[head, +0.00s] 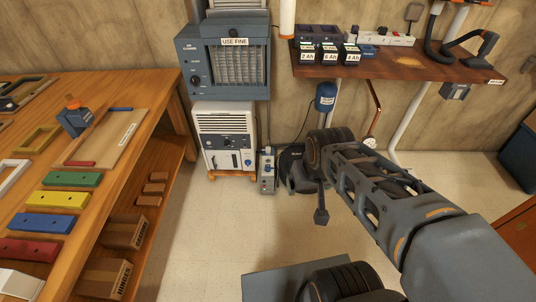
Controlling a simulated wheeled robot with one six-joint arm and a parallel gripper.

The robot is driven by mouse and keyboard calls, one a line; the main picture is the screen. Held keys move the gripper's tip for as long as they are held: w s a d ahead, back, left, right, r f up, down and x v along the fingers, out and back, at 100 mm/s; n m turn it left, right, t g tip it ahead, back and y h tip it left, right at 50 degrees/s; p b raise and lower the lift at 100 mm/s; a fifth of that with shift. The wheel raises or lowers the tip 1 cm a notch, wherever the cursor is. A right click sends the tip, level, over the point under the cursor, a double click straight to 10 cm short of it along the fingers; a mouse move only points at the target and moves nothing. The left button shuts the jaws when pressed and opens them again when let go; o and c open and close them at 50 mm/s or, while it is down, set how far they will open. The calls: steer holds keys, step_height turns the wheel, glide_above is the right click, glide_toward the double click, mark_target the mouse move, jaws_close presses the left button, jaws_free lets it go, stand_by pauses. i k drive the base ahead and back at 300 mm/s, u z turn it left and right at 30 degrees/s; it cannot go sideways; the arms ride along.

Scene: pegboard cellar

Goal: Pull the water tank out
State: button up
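A white dehumidifier-like unit (224,122) stands low against the back wall, under a blue-grey air cleaner. Its lower front panel (226,161) looks like the water tank front, with a narrow dark window and a small dark-blue part at its right side. The panel looks flush with the body. My arm reaches in from the lower right, and its far joint is to the right of the unit. A small dark end piece, seemingly my gripper (321,215), hangs below that joint, clear of the unit. Its fingers are too small to make out.
A wooden workbench (150,95) with coloured blocks runs along the left, close to the unit. A small grey box (267,170) stands just right of the unit. The air cleaner (222,65) is above. A shelf (400,68) holds batteries. The floor in front is clear.

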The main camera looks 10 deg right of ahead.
mark_target(226, 159)
steer(key=z, duration=0.25)
steer(key=k, duration=0.45)
steer(key=u, duration=0.1)
steer(key=i, duration=1.6)
steer(key=u, duration=1.7)
steer(key=i, duration=0.55)
steer(key=u, duration=0.6)
